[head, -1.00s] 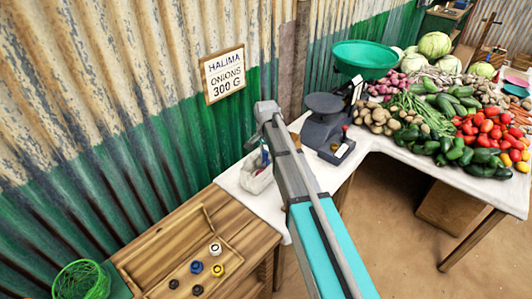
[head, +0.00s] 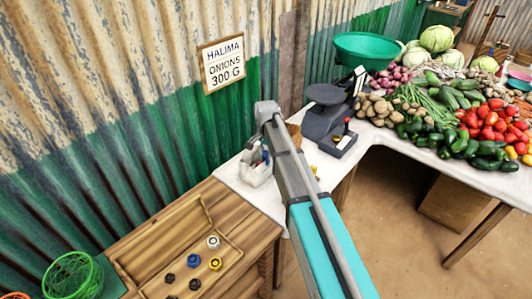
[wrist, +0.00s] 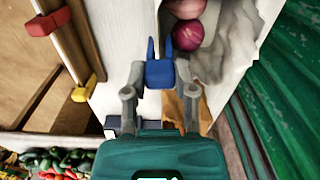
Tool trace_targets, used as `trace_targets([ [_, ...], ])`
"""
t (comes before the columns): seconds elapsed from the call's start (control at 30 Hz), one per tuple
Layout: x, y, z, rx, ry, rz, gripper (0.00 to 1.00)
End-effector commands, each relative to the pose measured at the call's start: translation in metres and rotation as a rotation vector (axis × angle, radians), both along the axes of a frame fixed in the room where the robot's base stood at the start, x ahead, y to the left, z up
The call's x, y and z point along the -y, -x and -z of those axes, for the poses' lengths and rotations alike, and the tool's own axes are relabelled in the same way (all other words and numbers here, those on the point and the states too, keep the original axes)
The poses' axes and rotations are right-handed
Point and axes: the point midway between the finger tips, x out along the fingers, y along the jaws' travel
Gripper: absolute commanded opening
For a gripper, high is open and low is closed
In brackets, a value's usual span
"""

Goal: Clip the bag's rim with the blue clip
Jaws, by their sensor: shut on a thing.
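My gripper (wrist: 158,92) is shut on the blue clip (wrist: 160,74), whose two prongs point up the wrist picture. The whitish bag (wrist: 235,45) is to the right of the clip, with purple-red onions (wrist: 187,36) showing in its mouth. The clip's right prong is close beside the onions and the bag's near edge; I cannot tell whether a prong straddles the rim. In the head view the bag (head: 254,172) stands on the white table left of my arm. My arm largely hides the gripper there.
In the wrist view, a red clip (wrist: 48,22) and a yellow clip (wrist: 85,90) sit along a wooden edge. A grey scale (head: 322,120) stands behind the bag on the white table. A wooden tray (head: 180,258) holds several weights. Vegetables fill the right side.

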Motion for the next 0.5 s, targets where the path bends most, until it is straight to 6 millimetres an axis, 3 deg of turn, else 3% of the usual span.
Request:
trace_targets([
  [0.5, 0.0, 0.0, 0.009, 0.0, 0.0, 0.0, 0.15],
])
